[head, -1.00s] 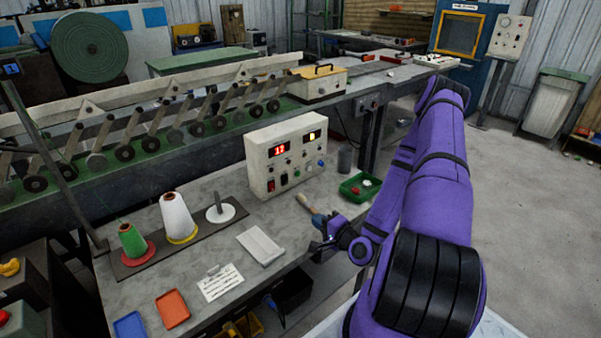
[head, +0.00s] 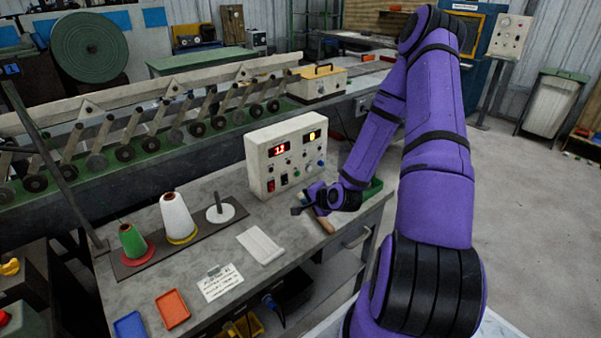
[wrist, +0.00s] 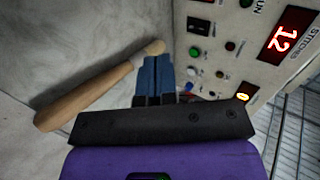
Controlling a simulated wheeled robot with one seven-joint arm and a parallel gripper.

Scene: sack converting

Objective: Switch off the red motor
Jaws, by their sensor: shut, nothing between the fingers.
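The pale control box (head: 287,155) stands on the grey bench with red and yellow displays. Its red rocker switch (head: 271,184) sits low on the left of the front, beside a dark switch (head: 284,180). My gripper (head: 296,210) is shut and empty, in front of the box and just above the bench. In the wrist view my blue fingertips (wrist: 156,62) are together, with the box face (wrist: 215,75) to their right, apart from them. That view shows the face rotated, with small buttons and a display reading 12. I cannot tell the motor label there.
A wooden-handled tool (wrist: 92,95) lies on the bench beside my fingers. A green tray (head: 372,190) is behind my wrist. Thread cones (head: 176,216), a pale pad (head: 260,246) and an orange tray (head: 172,309) stand to the left.

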